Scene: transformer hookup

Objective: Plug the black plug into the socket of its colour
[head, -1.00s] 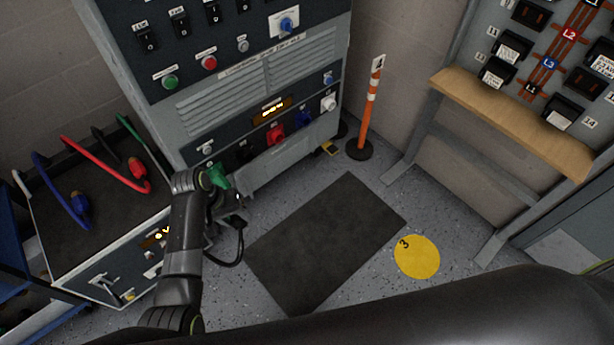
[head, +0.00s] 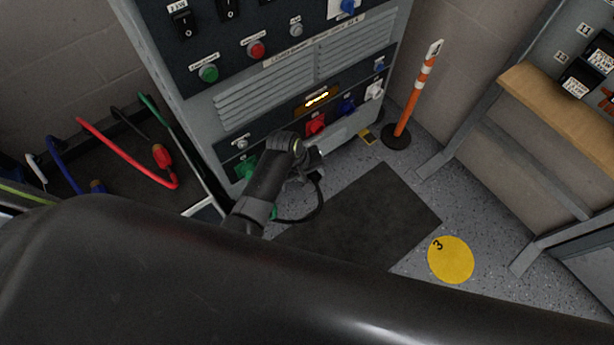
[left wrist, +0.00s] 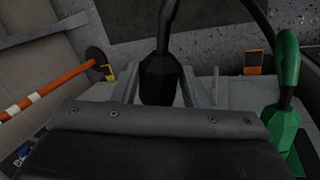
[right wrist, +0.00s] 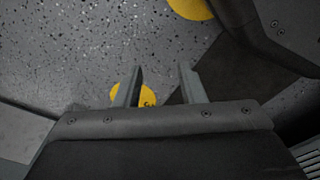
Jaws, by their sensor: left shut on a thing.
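The black plug (left wrist: 158,82) is between the fingers of my left gripper (left wrist: 160,74), which is shut on it, with its black cable running up and away. In the head view my left gripper (head: 309,168) is in front of the lower socket row, right of the green plug (head: 245,168). The green plug also shows at the right in the left wrist view (left wrist: 284,122). My right gripper (right wrist: 161,84) is open and empty above the floor.
An orange-white post (head: 407,105) stands beside the cabinet. Red and blue leads lie on a cart at left. A dark mat (head: 385,215) covers the floor.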

